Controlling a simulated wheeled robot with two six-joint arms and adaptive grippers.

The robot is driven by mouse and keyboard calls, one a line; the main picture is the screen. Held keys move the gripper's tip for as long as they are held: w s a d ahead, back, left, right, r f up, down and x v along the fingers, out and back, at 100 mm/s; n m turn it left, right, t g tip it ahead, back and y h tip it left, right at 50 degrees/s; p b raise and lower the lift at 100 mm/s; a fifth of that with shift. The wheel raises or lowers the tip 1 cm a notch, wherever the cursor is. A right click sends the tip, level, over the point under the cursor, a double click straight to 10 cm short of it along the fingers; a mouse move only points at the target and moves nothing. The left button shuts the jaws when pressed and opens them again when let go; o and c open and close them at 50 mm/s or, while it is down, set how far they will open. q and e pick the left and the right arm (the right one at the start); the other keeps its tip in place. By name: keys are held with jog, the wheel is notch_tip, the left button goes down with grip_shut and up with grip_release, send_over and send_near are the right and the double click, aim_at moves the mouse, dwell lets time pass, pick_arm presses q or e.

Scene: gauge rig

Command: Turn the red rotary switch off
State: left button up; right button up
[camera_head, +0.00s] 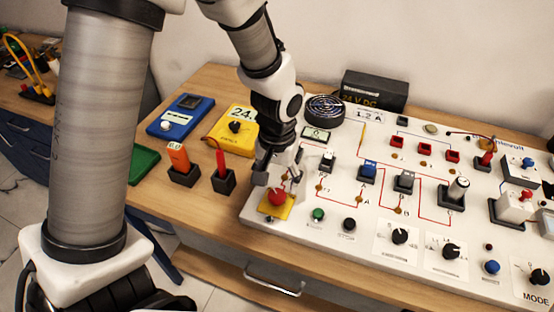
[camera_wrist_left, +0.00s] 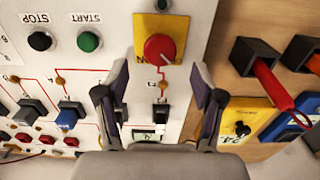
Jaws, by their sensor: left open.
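The red rotary switch (camera_head: 277,197) is a round red knob on a yellow plate (camera_head: 266,209) at the front left corner of the white panel (camera_head: 330,222). In the left wrist view the red knob (camera_wrist_left: 160,48) shows whole on its yellow plate, with lettering below it partly covered. My left gripper (camera_head: 279,170) is above the panel, just behind the knob. In the left wrist view its open fingers (camera_wrist_left: 160,84) stand apart to either side, with the knob ahead of the gap between them. I see nothing held. My right gripper is not in view.
Green (camera_head: 318,214) and black (camera_head: 348,225) buttons sit right of the knob. Several switches stand on the panel behind. Two black holders with an orange tool (camera_head: 178,155) and a red tool (camera_head: 220,160) stand left. A yellow meter (camera_head: 233,127) is behind them.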

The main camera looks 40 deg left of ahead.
aim_at(277, 194)
pick_arm(q)
notch_tip(277, 194, up, 8)
jog(key=shift+f, duration=0.25)
